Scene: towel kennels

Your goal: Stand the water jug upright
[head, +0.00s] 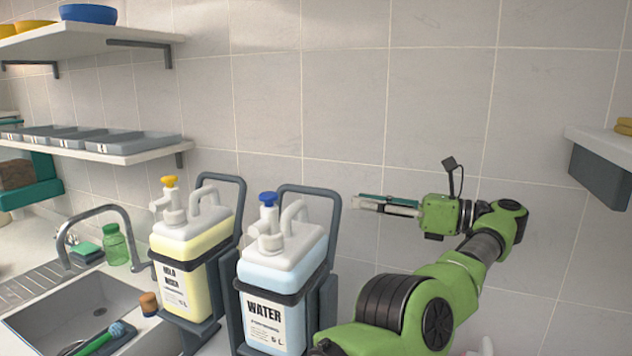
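The water jug (268,320) is a pale blue container with a white top, a blue tap cap and a "WATER" label. It sits in a dark stand (330,235) at the lower middle of the head view and looks upright, at much the same angle as the jug beside it.
A yellow jug (175,285) stands in a similar stand just left. Further left are a sink (75,300) with a tap (90,212), a green bottle (115,246) and wall shelves (95,150). A wall ledge (600,150) juts out at right.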

